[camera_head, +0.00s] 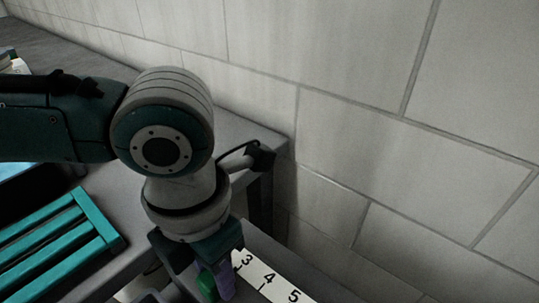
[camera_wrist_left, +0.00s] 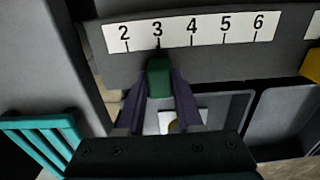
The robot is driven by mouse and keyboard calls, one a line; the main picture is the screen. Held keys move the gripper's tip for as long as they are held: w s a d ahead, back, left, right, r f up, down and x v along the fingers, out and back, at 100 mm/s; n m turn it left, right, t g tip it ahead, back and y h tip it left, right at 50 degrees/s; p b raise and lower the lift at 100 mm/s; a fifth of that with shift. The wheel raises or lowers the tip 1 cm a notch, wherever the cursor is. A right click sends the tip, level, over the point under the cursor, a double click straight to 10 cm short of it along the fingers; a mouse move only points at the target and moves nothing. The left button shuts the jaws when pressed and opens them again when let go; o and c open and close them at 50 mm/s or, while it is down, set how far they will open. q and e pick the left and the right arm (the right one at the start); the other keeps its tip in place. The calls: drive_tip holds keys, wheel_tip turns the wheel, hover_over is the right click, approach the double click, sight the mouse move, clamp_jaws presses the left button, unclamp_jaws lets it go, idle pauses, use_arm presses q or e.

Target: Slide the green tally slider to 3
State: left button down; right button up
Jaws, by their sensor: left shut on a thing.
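The green tally slider (camera_wrist_left: 159,78) sits below a white number strip (camera_wrist_left: 190,30) in the left wrist view, in line with the 3 mark. The strip shows 2 to 6 there. The strip also shows in the head view (camera_head: 268,278), with 3, 4 and 5 readable. My left gripper (camera_wrist_left: 160,92) is shut on the slider, with a purple finger on each side of it. In the head view, my left gripper (camera_head: 215,285) is at the bottom edge, and part of the green slider (camera_head: 206,286) shows beside a finger.
A teal slatted rack (camera_head: 88,228) lies on the grey bench left of my gripper. Grey open bins (camera_wrist_left: 283,120) are below the strip in the left wrist view. A yellow thing (camera_wrist_left: 311,66) is at its right edge. A pale block wall (camera_head: 380,110) stands behind the bench.

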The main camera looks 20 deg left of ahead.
use_arm(q)
drive_tip(key=c, duration=0.6)
unclamp_jaws()
drive_tip(key=shift+d, duration=0.1)
use_arm(e)
drive_tip(key=shift+d, duration=0.1)
use_arm(q)
drive_tip(key=shift+o, duration=0.2)
drive_tip(key=shift+r, duration=0.15)
wheel_tip(320, 180, up, 10)
drive_tip(key=shift+f+p, duration=0.15)
drive_tip(key=shift+p, duration=0.5)
use_arm(e)
drive_tip(key=shift+r, duration=0.65)
